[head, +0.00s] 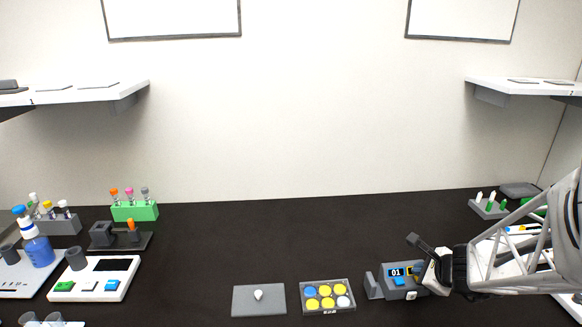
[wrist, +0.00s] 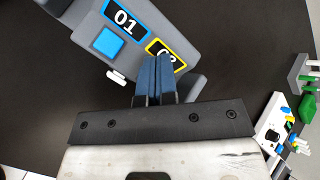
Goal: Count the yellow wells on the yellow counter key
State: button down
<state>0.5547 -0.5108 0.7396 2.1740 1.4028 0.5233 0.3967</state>
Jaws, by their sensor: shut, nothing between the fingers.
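The counter (head: 374,287) is a grey box at the right of the table in the head view. In the wrist view the counter (wrist: 88,28) has a blue-framed display (wrist: 124,18) reading 01 above a blue key (wrist: 108,43). Its yellow-framed display (wrist: 160,47) starts with 0; its second digit is partly covered. The yellow key is hidden behind my fingers. My gripper (wrist: 155,60) is shut and empty, its tips over the counter's yellow side; I cannot tell if they touch it. The well plate (head: 328,313) holds several yellow wells (head: 326,290), one blue well (head: 310,292) and one pale well (head: 343,302).
A grey plate with a pale knob (head: 245,300) lies left of the well plate. A white panel with keys (head: 118,270), a blue bottle (head: 38,250) and a green tube rack (head: 134,211) stand at the left. The table's middle back is clear.

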jog(key=shift+r, duration=0.65)
jog(key=shift+f, duration=0.75)
dwell(1.3)
jog(key=shift+r, duration=0.7)
jog(key=shift+f, duration=0.55)
dwell(2.3)
jog(key=shift+r, duration=0.6)
jog(key=shift+r, duration=0.15)
jog(key=shift+r, duration=2.35)
